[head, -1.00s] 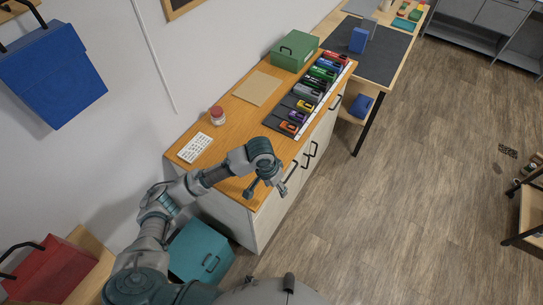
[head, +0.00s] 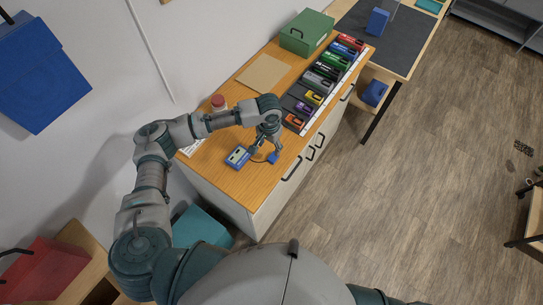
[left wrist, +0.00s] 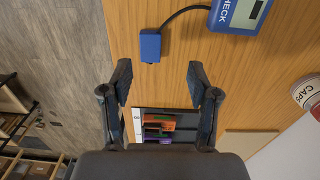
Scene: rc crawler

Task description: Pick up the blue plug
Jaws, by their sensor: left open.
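The blue plug (head: 272,157) lies on the wooden cabinet top (head: 232,183), close to its front edge. A dark cable joins it to a blue device (head: 238,157) with a pale screen, marked CHECK. In the left wrist view the plug (left wrist: 150,46) is a small blue block just beyond the fingertips, between their lines and apart from them. The device (left wrist: 240,17) is partly cut off at the top. My left gripper (head: 266,150) is open and empty above the plug; its spread fingers (left wrist: 159,72) show in the wrist view. My right gripper is not in view.
Several coloured cases (head: 328,78) stand in a row on the cabinet top behind the gripper. A red-capped jar (head: 218,102), a tan sheet (head: 263,74) and a green box (head: 306,33) are also there. Open floor (head: 400,190) lies to the right.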

